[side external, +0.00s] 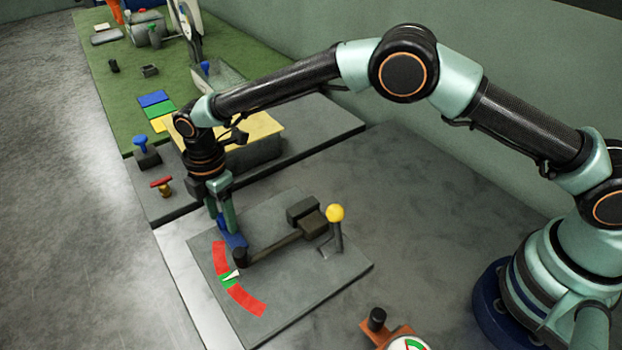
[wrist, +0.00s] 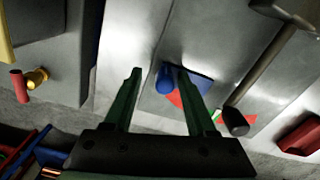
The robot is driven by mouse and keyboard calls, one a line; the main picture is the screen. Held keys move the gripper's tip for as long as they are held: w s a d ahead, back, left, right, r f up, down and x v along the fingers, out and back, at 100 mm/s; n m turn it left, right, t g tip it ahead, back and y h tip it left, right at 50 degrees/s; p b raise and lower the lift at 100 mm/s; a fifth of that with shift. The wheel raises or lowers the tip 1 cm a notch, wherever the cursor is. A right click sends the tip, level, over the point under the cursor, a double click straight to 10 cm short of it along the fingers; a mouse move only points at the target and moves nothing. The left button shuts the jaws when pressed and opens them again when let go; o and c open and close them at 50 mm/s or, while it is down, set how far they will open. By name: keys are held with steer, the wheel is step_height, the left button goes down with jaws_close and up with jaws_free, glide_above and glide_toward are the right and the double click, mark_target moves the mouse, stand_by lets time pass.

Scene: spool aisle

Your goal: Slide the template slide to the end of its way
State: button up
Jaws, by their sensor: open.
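A blue plate with an upright blue peg (side external: 234,240) lies on the grey base plate, beside the red and green scale. No piece is labelled, so I cannot tell for certain that this is the template slide. My gripper (side external: 222,222) points down over it with its fingers apart. In the wrist view the blue peg (wrist: 165,80) appears between the open fingers of my gripper (wrist: 159,72), closer to the right finger. Contact with the peg cannot be made out. In the side view the fingers hide part of the blue piece.
A dark bar (side external: 278,244) with a white pointer over the scale's green part is beside the fingers. A yellow-knobbed lever (side external: 335,214) stands at its right. Behind are a blue-knobbed block (side external: 145,154) and a yellow-topped block (side external: 255,132). The base plate's front right (side external: 325,280) is clear.

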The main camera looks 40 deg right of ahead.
mark_target(221, 213)
steer(key=shift+r, duration=0.1)
step_height(221, 213, up, 12)
stand_by(0.5)
